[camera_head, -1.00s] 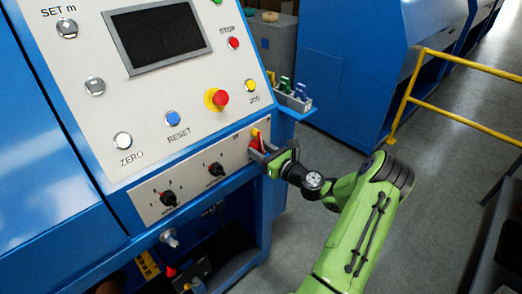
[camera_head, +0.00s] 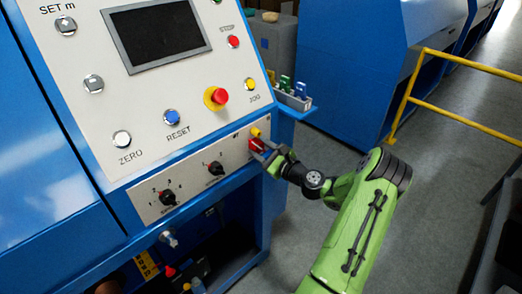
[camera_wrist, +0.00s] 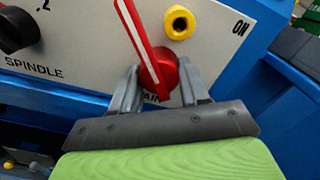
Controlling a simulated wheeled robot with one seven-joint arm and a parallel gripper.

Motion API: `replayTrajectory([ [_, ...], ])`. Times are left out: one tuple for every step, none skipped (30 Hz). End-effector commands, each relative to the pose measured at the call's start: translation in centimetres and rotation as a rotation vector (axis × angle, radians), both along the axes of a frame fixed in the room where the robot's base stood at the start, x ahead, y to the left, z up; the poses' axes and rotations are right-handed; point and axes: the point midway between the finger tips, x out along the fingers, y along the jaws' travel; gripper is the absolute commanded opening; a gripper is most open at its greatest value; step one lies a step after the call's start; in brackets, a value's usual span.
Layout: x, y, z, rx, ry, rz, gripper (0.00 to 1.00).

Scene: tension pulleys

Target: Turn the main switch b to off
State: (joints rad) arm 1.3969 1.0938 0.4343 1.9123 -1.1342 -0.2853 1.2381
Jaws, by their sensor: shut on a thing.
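The main switch is a red rotary handle with a white stripe, low on the right of the control panel. It shows in the head view (camera_head: 256,146) and large in the wrist view (camera_wrist: 142,35). In the head view my gripper (camera_head: 266,152) meets the panel from the right and partly hides the switch. The "MAIN" label is partly covered.
A yellow ring fitting (camera_wrist: 179,22) sits just above the switch. A black spindle knob (camera_wrist: 15,30) lies to its left. A small tray (camera_head: 293,100) juts out from the panel's right side. A yellow railing (camera_head: 450,112) stands farther right; grey floor lies between.

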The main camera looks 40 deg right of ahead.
Motion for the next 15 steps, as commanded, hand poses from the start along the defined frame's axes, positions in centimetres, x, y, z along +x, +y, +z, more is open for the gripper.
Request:
replayTrajectory([
  [-0.01, 0.03, -0.12, -0.024, 0.0, 0.001, 0.0],
  [-0.01, 0.02, -0.11, -0.04, 0.0, 0.0, 0.0],
  [-0.01, 0.01, -0.11, -0.059, 0.0, 0.0, 0.0],
  [-0.02, 0.0, -0.1, -0.072, -0.001, 0.0, 0.0],
  [-0.02, 0.0, -0.1, -0.083, -0.001, 0.0, 0.0],
  [-0.02, -0.01, -0.11, -0.098, -0.001, 0.0, 0.0],
  [-0.02, -0.01, -0.11, -0.107, -0.002, 0.0, 0.0],
  [-0.03, -0.01, -0.11, -0.114, -0.002, 0.0, 0.0],
  [-0.03, -0.01, -0.11, -0.123, -0.001, 0.0, 0.0],
  [-0.03, -0.01, -0.11, -0.129, -0.001, 0.0, 0.0],
  [-0.03, -0.01, -0.11, -0.134, -0.002, 0.0, 0.0],
  [-0.03, -0.01, -0.11, -0.139, -0.002, 0.0, 0.0],
  [-0.03, -0.02, -0.1, -0.142, -0.002, 0.0, 0.0],
  [-0.03, -0.02, -0.1, -0.145, -0.001, 0.001, 0.0],
  [-0.03, -0.02, -0.1, -0.147, -0.001, 0.001, 0.0],
])
